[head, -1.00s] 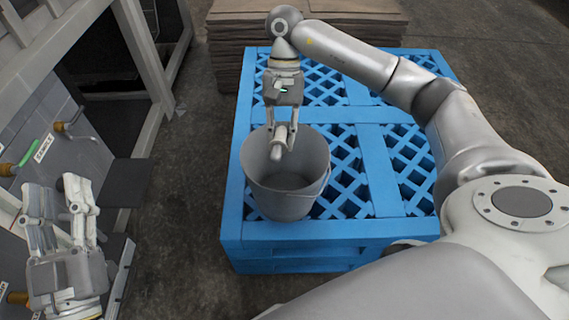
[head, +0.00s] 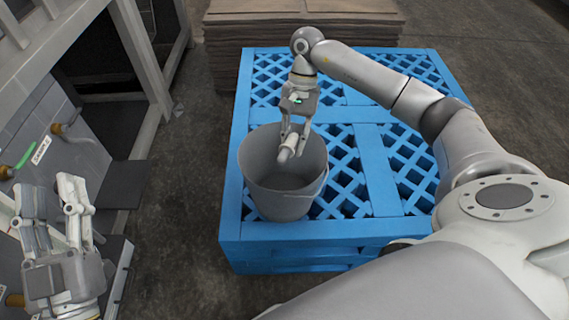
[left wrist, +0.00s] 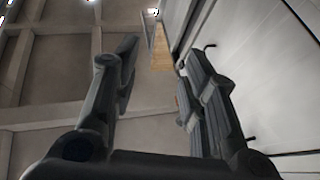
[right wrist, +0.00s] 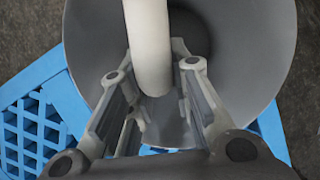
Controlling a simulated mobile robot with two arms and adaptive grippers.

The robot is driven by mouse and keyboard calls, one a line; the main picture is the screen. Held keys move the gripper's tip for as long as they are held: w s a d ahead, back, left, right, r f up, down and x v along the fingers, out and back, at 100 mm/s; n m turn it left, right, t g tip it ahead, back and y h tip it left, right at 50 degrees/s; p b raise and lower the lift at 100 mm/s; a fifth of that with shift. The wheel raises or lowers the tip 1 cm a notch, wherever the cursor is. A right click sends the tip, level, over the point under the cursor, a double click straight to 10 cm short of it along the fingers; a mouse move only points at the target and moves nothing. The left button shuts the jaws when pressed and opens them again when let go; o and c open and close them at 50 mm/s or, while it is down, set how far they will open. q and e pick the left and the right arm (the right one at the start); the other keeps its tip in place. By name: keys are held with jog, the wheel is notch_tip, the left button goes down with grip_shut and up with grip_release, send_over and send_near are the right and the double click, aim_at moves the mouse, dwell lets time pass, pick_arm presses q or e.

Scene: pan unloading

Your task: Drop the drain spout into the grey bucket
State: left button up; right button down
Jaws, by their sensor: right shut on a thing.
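The grey bucket (head: 283,190) stands upright on the blue pallet in the head view. The drain spout (head: 288,149) is a pale, light-coloured tube. My right gripper (head: 293,138) is shut on it and holds it over the bucket's opening. In the right wrist view the spout (right wrist: 149,45) lies between the fingers of my right gripper (right wrist: 158,85), with the bucket (right wrist: 250,50) behind it. The spout's lower end points into the bucket. My left gripper (head: 56,205) is open and empty at the left, away from the bucket; its parted fingers show in the left wrist view (left wrist: 160,85).
The blue pallet (head: 390,170) has free room right of the bucket. A stack of brown sheets (head: 225,50) stands behind it. At the left is a grey panel with a green-handled valve (head: 25,158) and a white frame (head: 140,65). Dark floor lies between.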

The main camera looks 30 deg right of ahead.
notch_tip(320, 180, down, 2)
jog(key=shift+f+b, duration=0.1)
jog(key=shift+b, duration=0.4)
pick_arm(q)
jog(key=s+r+t+h, duration=0.1)
jog(key=s+r+t, duration=0.2)
jog(key=r, duration=0.2)
jog(key=shift+s+a+t, duration=0.15)
jog(key=shift+s+t, duration=0.15)
jog(key=shift+s, duration=0.05)
pick_arm(e)
jog(key=shift+f, duration=0.25)
jog(key=c, duration=1.2)
grip_release()
jog(key=shift+c, duration=0.2)
pick_arm(q)
jog(key=shift+f, duration=0.1)
pick_arm(e)
jog(key=shift+r, duration=0.1)
jog(key=v, duration=1.1)
jog(key=shift+r, duration=0.4)
